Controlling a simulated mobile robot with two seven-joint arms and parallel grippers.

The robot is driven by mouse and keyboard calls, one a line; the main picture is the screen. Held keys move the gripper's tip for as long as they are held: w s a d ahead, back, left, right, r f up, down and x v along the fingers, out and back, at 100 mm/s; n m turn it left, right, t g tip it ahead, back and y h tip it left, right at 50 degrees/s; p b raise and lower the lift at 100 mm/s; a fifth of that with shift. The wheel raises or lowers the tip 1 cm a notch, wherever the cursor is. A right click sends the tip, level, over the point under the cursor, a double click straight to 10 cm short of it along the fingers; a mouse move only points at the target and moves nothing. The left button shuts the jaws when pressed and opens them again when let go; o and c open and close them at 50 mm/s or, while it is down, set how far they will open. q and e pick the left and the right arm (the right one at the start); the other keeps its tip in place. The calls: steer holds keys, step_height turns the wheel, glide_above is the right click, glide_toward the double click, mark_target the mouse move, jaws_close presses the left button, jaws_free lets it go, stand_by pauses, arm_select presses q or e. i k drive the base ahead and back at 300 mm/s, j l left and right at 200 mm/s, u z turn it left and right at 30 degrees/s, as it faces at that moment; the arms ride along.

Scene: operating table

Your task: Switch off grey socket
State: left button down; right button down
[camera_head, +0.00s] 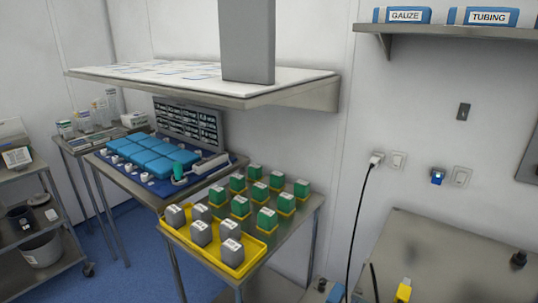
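A small dark grey wall plate (463,111) is on the wall at the right, below the upper shelf. It looks like a socket or switch, too small to tell its position. Below it, a blue plug or socket (437,176) sits beside a pale switch plate (461,176). Further left, a white plug (376,158) with a black cable sits beside another pale switch plate (397,160). I cannot tell the switches' on or off state. Neither of my grippers is in view.
A metal table (450,250) stands below the sockets, with a yellow item (403,290) at its front. A black cable (357,230) hangs at its left. A shelf (450,30) holds blue boxes.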

mark_target(460, 179)
steer(key=z, duration=1.25)
